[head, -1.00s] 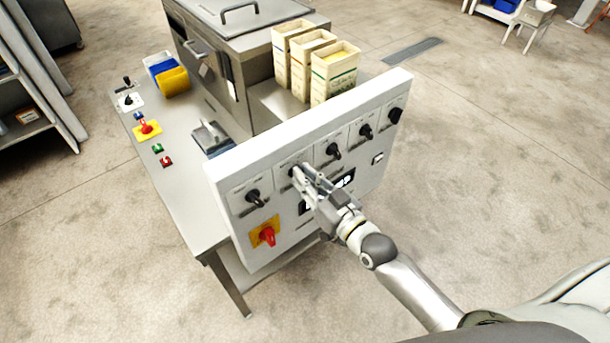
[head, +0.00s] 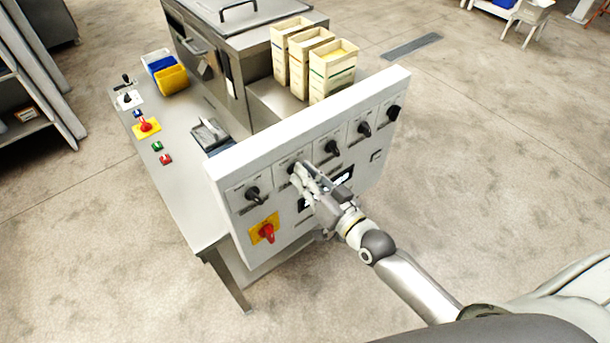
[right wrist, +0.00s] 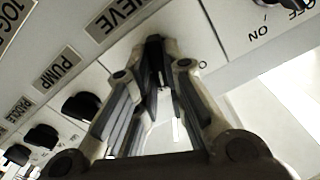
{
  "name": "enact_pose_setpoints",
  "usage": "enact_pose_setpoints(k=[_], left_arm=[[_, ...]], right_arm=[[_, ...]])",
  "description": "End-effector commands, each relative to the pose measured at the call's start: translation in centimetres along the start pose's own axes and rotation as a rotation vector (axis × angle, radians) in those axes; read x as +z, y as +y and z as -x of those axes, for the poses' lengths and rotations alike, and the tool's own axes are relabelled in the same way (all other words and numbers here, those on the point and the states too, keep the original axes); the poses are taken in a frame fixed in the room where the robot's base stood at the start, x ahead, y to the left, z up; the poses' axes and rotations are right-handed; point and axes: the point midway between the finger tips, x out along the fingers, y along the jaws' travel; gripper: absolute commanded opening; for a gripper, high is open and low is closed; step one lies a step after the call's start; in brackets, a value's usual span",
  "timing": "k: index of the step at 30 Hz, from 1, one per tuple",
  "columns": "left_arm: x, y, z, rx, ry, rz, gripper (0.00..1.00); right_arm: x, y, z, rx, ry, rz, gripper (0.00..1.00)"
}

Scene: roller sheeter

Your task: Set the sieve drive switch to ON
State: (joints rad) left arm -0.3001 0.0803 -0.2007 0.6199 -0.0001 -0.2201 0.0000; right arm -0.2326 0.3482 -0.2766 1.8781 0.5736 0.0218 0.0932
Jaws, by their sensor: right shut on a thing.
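The sieve drive switch is a black knob, second from the left in the row on the white control panel (head: 293,168). In the right wrist view its black knob (right wrist: 154,48) sits beside the partly hidden SIEVE label (right wrist: 121,17). My right gripper (head: 300,174) reaches the panel from the front right. Its fingers (right wrist: 157,72) are closed around the knob and hide much of it. The position that the knob points to cannot be read. My left gripper is not in view.
Other black knobs flank it: one to the left (head: 252,194) and one to the right (head: 332,148). The PUMP knob (right wrist: 82,105) is close to the fingers. A red rotary switch on yellow (head: 266,231) and a display (head: 343,178) lie below the row.

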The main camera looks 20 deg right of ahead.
Motion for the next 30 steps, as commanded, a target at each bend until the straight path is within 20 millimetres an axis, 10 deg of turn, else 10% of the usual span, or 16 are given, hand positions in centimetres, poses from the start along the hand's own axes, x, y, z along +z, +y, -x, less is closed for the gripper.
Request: enact_pose_setpoints(k=[6, 17, 30], left_arm=[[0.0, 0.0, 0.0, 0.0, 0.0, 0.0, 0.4], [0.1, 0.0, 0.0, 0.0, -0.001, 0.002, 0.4], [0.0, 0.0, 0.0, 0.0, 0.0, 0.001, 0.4]], right_arm=[[0.0, 0.0, 0.0, 0.0, 0.001, -0.003, 0.33], [0.0, 0.0, 0.3, 0.001, 0.0, -0.001, 0.33], [0.2, 0.1, 7.4, 0.001, -0.005, 0.0, 0.33]])
